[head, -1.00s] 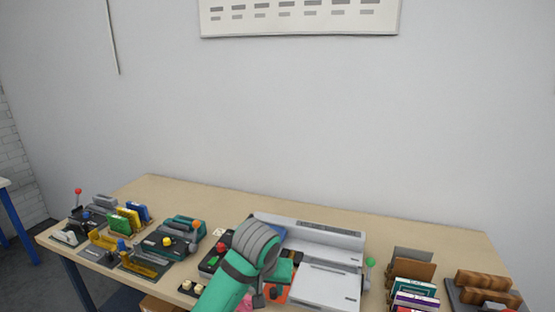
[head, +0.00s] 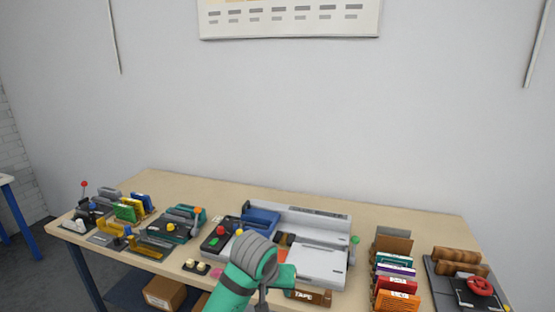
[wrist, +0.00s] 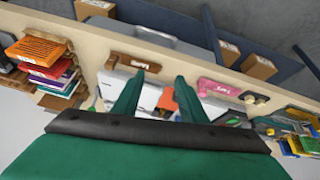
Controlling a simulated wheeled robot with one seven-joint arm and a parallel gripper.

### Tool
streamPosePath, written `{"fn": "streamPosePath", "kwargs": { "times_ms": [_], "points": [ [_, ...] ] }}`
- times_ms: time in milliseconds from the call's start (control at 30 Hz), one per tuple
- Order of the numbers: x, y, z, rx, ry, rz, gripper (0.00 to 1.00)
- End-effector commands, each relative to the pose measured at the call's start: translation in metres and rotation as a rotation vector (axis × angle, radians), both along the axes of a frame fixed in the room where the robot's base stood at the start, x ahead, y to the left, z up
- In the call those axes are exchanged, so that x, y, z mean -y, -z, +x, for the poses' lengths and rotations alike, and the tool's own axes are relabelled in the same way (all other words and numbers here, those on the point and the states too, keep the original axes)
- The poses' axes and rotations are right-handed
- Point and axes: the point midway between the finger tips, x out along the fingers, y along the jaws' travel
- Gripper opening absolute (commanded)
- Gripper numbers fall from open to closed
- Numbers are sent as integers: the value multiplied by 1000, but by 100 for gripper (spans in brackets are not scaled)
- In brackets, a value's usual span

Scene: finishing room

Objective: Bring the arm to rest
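My arm is green with a dark grey joint and reaches up from the bottom of the head view, in front of the grey machine (head: 318,262) on the table. In the wrist view my gripper (wrist: 156,82) has two green fingers spread apart with nothing held between them. Beyond the fingers lie the table's front edge, the grey machine and an orange part (wrist: 167,100). In the head view the fingertips are not clearly made out.
The wooden table (head: 400,218) carries staplers and punches (head: 175,226) at left, upright coloured booklets (head: 397,284) and a dark board with a red ring (head: 479,286) at right. Cardboard boxes (head: 165,293) sit below.

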Motion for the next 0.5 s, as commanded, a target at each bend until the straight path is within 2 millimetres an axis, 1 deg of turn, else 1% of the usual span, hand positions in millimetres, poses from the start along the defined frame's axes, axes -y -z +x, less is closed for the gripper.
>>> {"fn": "streamPosePath", "kwargs": {
  "times_ms": [33,267,500],
  "points": [
    [7,4,0,7,5,-23,39],
    [43,19,4,69,26,-137,39],
    [99,42,2,173,32,-332,39]
  ]
}}
